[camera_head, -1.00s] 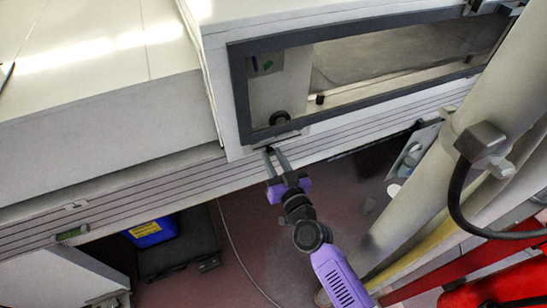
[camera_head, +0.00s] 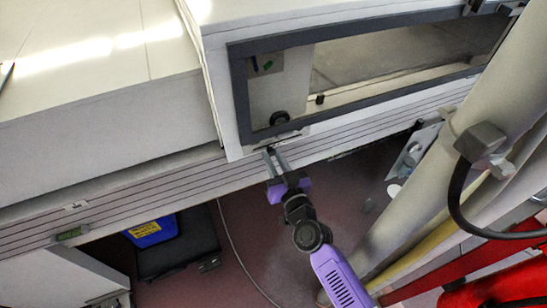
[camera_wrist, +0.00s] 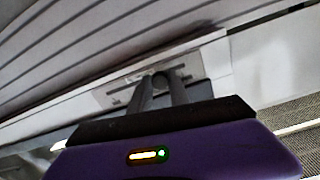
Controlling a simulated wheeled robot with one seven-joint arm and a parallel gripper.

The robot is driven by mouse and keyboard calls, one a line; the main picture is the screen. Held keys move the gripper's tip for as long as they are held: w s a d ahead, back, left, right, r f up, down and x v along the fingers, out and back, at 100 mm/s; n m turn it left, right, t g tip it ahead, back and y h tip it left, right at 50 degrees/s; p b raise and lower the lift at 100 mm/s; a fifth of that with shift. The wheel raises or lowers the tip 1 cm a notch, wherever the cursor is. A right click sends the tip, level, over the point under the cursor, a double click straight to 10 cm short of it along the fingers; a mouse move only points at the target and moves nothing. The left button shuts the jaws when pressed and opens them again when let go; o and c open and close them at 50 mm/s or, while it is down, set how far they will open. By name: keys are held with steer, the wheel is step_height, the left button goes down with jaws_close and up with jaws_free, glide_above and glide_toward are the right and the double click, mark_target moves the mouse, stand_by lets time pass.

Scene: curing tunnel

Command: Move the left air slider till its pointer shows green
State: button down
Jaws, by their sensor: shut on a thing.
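My gripper (camera_head: 271,152) is at the lower edge of the white cabinet, just below the left end of the window. Its two fingers are shut on a small dark knob (camera_wrist: 160,80), which I take to be the left air slider. In the wrist view the knob sits between the fingertips, in front of a pale slotted plate (camera_wrist: 198,66). I cannot tell which mark is the pointer.
The dark-framed window (camera_head: 240,95) runs to the upper right above my gripper. Thick pale pipes (camera_head: 445,165) and red framework (camera_head: 450,270) stand at the right. A blue container (camera_head: 152,232) and a black case (camera_head: 178,255) lie on the floor at lower left.

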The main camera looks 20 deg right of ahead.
mark_target(278, 142)
stand_by(0.5)
steer(key=shift+d+f+b, duration=0.15)
steer(key=shift+d+b, duration=0.85)
steer(key=shift+d, duration=0.8)
steer(key=c, duration=1.2)
jaws_free()
steer(key=shift+c, duration=0.2)
steer(key=shift+s, duration=0.1)
